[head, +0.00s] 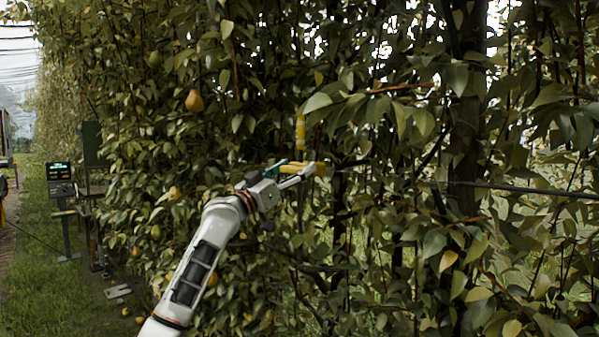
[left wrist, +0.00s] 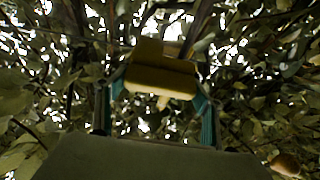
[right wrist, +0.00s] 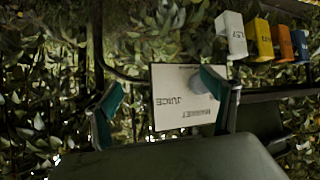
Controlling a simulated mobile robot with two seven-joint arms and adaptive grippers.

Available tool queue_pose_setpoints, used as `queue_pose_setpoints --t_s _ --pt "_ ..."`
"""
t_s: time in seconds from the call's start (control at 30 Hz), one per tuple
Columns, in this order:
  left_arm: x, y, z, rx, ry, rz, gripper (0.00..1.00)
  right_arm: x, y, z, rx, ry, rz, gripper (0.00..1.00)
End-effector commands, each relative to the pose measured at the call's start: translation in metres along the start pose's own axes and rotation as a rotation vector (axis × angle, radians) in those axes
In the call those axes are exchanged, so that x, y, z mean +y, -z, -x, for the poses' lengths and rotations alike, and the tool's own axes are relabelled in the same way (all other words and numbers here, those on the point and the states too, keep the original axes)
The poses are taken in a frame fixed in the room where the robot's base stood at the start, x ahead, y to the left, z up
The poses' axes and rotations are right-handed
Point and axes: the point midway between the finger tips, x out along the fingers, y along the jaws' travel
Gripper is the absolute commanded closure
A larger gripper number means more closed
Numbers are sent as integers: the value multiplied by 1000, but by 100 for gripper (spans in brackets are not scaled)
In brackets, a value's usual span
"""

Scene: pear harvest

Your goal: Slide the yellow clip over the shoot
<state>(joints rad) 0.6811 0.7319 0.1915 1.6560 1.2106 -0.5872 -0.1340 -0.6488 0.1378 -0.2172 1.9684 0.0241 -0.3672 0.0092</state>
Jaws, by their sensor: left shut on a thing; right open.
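My left gripper (head: 306,171) reaches up to the foliage in the head view and is shut on the yellow clip (head: 319,168). In the left wrist view the clip (left wrist: 160,72) sits between the teal fingers, with a small pale tip below it. A yellow banded upright piece (head: 300,131), perhaps the marked shoot, stands just above the gripper in the head view. It looks apart from the clip, but I cannot tell the depth. My right gripper (right wrist: 160,98) shows only in the right wrist view, open, with its fingers apart.
Dense leaves and branches surround the left gripper. A dark wire (head: 520,188) runs across at right. A pear (head: 194,101) hangs upper left. In the right wrist view a white sign (right wrist: 172,112) reading MARKET and JUICE lies beyond the fingers, with coloured blocks (right wrist: 264,38) upper right.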

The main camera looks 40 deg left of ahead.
Motion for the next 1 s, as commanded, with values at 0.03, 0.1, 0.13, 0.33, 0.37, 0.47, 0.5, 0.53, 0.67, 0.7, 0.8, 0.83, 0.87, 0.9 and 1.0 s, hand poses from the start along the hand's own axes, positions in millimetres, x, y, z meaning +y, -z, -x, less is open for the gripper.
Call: queue_pose_setpoints --t_s 0.03,0.1,0.13,0.33,0.37,0.47,0.5,0.53,0.67,0.7,0.8,0.83,0.87,0.9,1.0 --pt "-3 0 0 0 5 -2 71 1 0 0 0 -1 0 15" --pt "-3 1 0 1 6 -2 71 1 0 0 0 -2 0 15" --pt "-3 1 0 1 6 -2 71 1 0 0 0 -2 0 15" --pt "-3 1 0 1 6 -2 15 2 -3 0 -5 -4 1 15" --pt "-3 1 0 1 6 -2 15 2 -3 0 -6 -4 1 15" --pt "-2 1 0 2 5 -1 15 2 -5 0 -8 -3 1 15" --pt "-2 1 0 2 4 -1 15 2 -5 -1 -9 -3 1 15" --pt "-2 1 0 2 4 -1 15 2 -5 -1 -10 -3 1 15" --pt "-2 1 1 2 3 -1 15 5 -6 0 -12 -5 7 15" --pt "-2 1 3 1 3 -1 15 4 -6 0 -11 -5 7 15" --pt "-2 0 10 0 4 -1 15 4 -5 0 -10 -4 6 15" --pt "-2 0 13 0 4 -2 15 4 -5 0 -10 -4 5 15" --pt "-2 0 17 0 4 -3 15 4 -5 0 -9 -4 5 15" --pt "-2 0 22 -1 4 -5 15 4 -5 0 -9 -4 5 15" --pt "-2 -1 37 -2 4 -5 15 3 -5 0 -9 -4 4 15"
